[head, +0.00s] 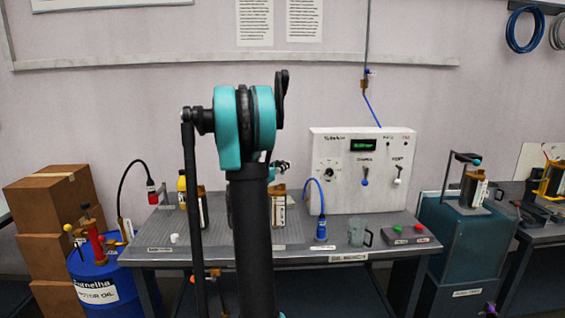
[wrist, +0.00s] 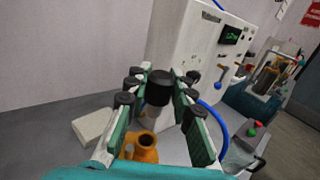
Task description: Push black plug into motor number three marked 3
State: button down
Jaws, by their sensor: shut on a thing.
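My gripper (wrist: 163,80) has its fingers closed on either side of a black plug (wrist: 160,86) with a pale lower part. Below the plug, between the fingers, is an orange fitting (wrist: 143,147) with a round opening. I cannot tell whether the plug touches it. In the head view, my gripper (head: 278,168) is partly hidden behind my arm, just above a motor (head: 278,208) with an orange top and pale body. Another motor (head: 203,208) stands left of my arm. The number 3 cannot be read on either.
A white control box (head: 362,190) stands behind on the grey bench (head: 300,248). A blue hose with a blue connector (head: 321,229), a clear jug (head: 358,233) and a button box (head: 410,236) are to the right. A blue oil drum (head: 100,285) and cartons (head: 50,205) are left.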

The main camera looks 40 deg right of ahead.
aim_at(281, 173)
jog(key=shift+f, duration=1.8)
jog(key=shift+f, duration=1.7)
jog(key=c, duration=1.2)
grip_release()
jog(key=shift+a, duration=0.1)
jog(key=v, duration=1.2)
